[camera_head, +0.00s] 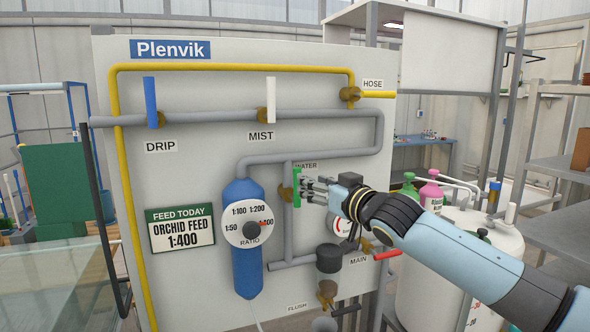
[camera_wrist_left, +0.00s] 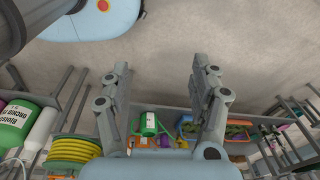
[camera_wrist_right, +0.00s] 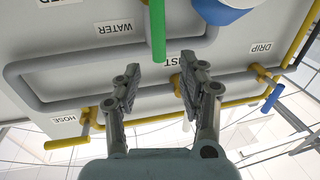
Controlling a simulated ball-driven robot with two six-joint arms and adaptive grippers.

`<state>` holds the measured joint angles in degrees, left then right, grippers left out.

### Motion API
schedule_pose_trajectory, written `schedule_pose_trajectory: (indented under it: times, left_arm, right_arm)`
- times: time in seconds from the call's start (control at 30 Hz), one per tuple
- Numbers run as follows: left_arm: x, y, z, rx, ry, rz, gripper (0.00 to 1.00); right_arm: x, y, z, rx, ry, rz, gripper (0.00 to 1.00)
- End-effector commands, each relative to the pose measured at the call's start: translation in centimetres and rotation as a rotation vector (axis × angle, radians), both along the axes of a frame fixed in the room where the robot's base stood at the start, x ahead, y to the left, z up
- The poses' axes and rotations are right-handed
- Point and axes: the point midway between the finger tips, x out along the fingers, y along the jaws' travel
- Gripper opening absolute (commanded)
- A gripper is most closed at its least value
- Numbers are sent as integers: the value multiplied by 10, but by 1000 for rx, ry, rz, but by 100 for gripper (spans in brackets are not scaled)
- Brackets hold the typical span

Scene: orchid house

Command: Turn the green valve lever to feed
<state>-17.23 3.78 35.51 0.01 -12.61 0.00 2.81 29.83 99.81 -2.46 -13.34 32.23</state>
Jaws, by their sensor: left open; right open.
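The green valve lever (camera_head: 297,188) stands upright on the panel, just under the WATER label (camera_head: 306,165), beside a brass valve body (camera_head: 285,194). My right gripper (camera_head: 312,190) is open right at the lever and partly overlaps it. In the right wrist view the lever (camera_wrist_right: 157,30) hangs from the top edge, its end between the open fingertips (camera_wrist_right: 160,68); contact cannot be told. That view is upside down, with the WATER label (camera_wrist_right: 114,28) and a cut-off label ending in "ED" (camera_wrist_right: 76,3). My left gripper (camera_wrist_left: 162,78) is open and empty, away from the panel.
The panel also carries a blue DRIP lever (camera_head: 151,102), a white MIST lever (camera_head: 271,99), a blue cylinder with a ratio dial (camera_head: 249,222), and a red MAIN lever (camera_head: 387,255). A white tank (camera_head: 470,262) stands at right.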

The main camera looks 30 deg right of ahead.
Motion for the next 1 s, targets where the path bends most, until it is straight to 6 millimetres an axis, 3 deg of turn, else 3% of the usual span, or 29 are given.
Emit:
schedule_pose_trajectory:
  times: [0.2,0.4,0.9,1.0]
  left_arm:
    - [1,16,5,19,-1,-6,63]
    - [2,16,8,19,-2,-6,63]
    - [2,9,9,10,-2,-3,63]
    - [2,9,9,10,-2,-3,63]
  right_arm:
    - [41,-2,1,6,-1,-2,41]
    - [67,-3,1,4,1,-1,41]
    - [78,-3,0,-1,1,0,41]
    - [78,-3,0,-1,1,0,28]
